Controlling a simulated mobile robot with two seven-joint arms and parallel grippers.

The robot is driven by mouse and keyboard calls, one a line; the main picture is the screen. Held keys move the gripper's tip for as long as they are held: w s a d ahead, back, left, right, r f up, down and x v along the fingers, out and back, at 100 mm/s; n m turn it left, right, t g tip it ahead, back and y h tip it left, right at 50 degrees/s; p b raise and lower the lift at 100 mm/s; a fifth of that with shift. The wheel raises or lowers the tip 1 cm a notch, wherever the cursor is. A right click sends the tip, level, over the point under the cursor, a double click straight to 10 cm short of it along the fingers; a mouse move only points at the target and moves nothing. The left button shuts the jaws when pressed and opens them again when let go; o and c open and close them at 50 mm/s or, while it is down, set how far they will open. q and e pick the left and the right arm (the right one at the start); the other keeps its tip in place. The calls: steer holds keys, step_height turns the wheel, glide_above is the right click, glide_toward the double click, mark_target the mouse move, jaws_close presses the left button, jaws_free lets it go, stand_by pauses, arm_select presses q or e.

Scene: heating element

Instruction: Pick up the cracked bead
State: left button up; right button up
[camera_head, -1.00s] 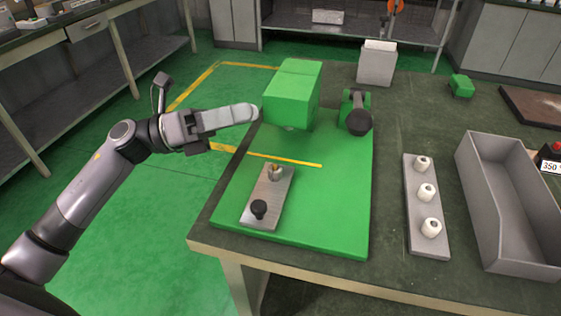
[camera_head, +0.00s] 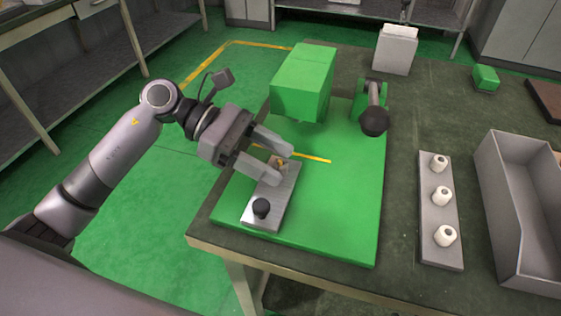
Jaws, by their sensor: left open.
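A small whitish and brown piece (camera_head: 281,161), which looks like the cracked bead, is at the far end of a metal plate (camera_head: 284,196). Any crack in it is too small to make out. My left gripper (camera_head: 281,167) is open and empty, with one fingertip on the far side of this piece and one on the near side. I cannot tell how high the fingertips are above the plate, and they partly hide the piece. My right gripper is not in view.
A black knob (camera_head: 262,208) stands on the plate's near end. A green box (camera_head: 302,82) and a lever with a dark ball (camera_head: 374,121) stand behind on the green base (camera_head: 345,205). A rail (camera_head: 434,205) with white beads and a grey tray (camera_head: 488,165) are at right.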

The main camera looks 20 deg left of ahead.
arm_select(q)
steer(key=shift+d+f, duration=0.2)
steer(key=shift+d, duration=0.2)
steer(key=c, duration=1)
steer(key=shift+c, duration=0.2)
steer(key=shift+r, duration=0.15)
